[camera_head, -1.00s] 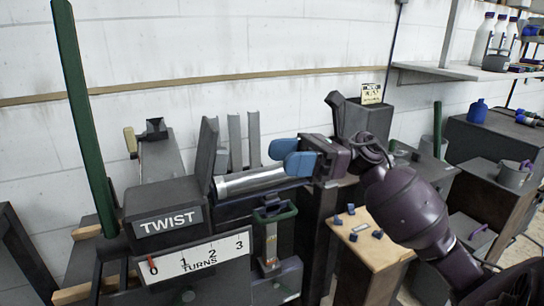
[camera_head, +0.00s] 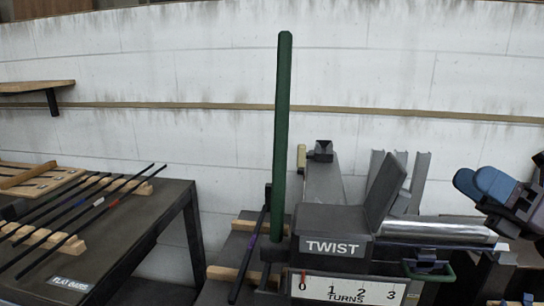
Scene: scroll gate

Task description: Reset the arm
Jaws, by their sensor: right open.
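My right gripper (camera_head: 478,186) shows at the right edge, its blue fingers pointing left. It is open, with nothing seen between the fingers. It is above the right part of the silver cylinder (camera_head: 440,230) of the twist machine and appears apart from it. Most of my right arm is outside the picture. The dark box labelled TWIST (camera_head: 322,222) has a raised lid. The turns scale (camera_head: 346,290) below has a red pointer by 0. A tall green bar (camera_head: 282,135) stands upright to the left of the box. My left gripper is not in view.
A dark table (camera_head: 150,215) at left holds several thin bars on wooden racks (camera_head: 60,240), with a flat bars label (camera_head: 68,284). A wooden shelf (camera_head: 35,87) hangs on the wall. A green handle (camera_head: 430,270) sits below the cylinder. The space above the machine is clear.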

